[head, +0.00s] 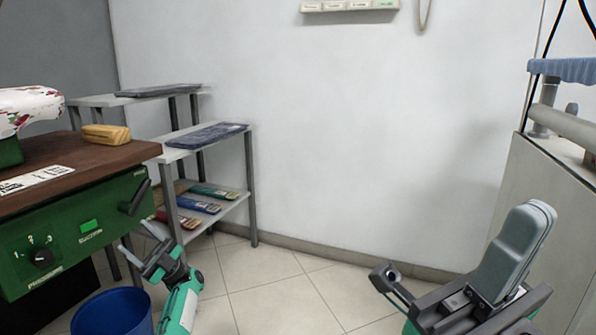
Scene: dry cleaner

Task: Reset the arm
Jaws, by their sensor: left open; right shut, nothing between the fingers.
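My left gripper (140,246) is at the lower left, in front of the low shelf rack and just above the blue bin. Its two grey fingers are spread apart, with nothing between them. Its green and grey wrist runs down to the bottom edge. My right gripper (531,212) is large and close at the lower right. Its grey fingers are together, pointing up, with nothing held. The rest of the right arm is mostly out of the picture.
A green machine (95,225) with a brown top stands at left, above a blue bin (113,314). Grey shelves (200,146) hold folded dark cloth and colored packets. A pale cabinet (548,200) stands at right. The tiled floor (285,285) between is clear.

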